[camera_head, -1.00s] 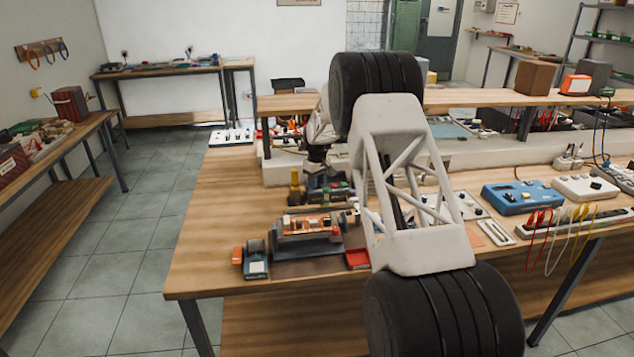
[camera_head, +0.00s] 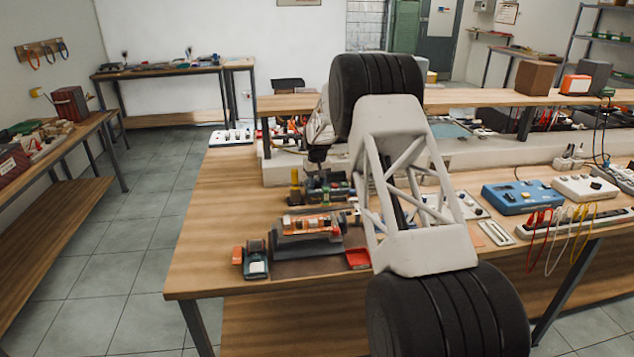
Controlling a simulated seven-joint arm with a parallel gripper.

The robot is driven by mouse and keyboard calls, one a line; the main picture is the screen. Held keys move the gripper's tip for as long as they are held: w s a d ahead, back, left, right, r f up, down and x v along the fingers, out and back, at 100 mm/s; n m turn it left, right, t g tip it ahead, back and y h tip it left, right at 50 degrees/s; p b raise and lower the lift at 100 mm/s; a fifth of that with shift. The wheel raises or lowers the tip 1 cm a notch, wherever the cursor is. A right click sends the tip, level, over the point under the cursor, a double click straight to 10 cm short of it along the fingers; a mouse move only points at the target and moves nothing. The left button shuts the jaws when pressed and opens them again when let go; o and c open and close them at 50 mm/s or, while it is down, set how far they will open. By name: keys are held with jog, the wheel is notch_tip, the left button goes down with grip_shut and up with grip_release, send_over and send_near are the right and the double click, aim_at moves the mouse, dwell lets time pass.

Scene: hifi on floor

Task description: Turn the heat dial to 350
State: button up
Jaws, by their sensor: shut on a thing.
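My gripper (camera_head: 318,154) is small and dark in the head view, at the end of my white wrist, left of my large arm link. It points down over the main workbench (camera_head: 205,240), near a small device with a yellow-topped post (camera_head: 295,184). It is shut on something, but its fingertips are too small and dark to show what. I cannot make out a heat dial or the number 350. My arm link hides part of the bench behind it.
A motor-like rig (camera_head: 308,240) and a small red and grey block (camera_head: 253,260) stand near the front edge. A blue meter box (camera_head: 522,197), a white box (camera_head: 584,187) and hanging coloured leads are at right. A raised shelf (camera_head: 460,97) runs behind. The bench's left end is clear.

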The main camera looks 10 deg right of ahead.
aim_at(317, 182)
jog(key=o, duration=0.9)
jog(key=shift+r, duration=3.9)
